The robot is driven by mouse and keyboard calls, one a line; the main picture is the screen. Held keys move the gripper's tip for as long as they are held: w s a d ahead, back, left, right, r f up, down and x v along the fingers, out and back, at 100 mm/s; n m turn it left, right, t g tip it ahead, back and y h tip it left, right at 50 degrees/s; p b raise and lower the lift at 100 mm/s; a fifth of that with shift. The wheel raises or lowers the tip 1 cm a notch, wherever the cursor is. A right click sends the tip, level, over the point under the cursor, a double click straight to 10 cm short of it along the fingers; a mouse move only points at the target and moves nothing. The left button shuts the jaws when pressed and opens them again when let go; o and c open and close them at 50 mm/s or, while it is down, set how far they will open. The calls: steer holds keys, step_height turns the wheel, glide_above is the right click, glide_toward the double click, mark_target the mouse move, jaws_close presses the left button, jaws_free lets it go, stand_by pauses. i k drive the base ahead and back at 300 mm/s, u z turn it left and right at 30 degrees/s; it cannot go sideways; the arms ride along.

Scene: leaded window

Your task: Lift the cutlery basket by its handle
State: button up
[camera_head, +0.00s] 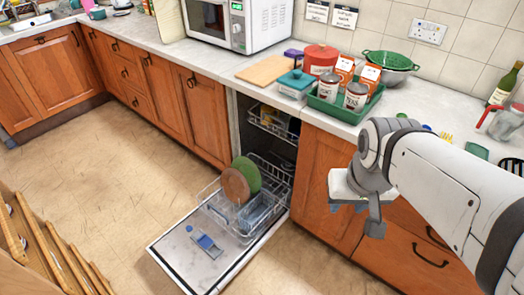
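The cutlery basket (258,212) appears as a small grey-blue basket in the lower rack of the open dishwasher, right of two upright plates. Its handle is too small to make out. My gripper (356,216) points down at the right, in front of the cabinet doors and apart from the basket. Its two fingers appear spread, with nothing visible between them; the far finger is mostly hidden.
The dishwasher door (185,262) lies open, low over the floor, with a blue item on it. The lower rack (222,212) is pulled out and holds a brown plate (236,187) and a green plate (250,174). A green tray (322,105) of canisters stands on the counter.

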mark_target(248, 224)
steer(key=z, duration=0.05)
steer(key=i, duration=0.9)
steer(key=u, duration=0.1)
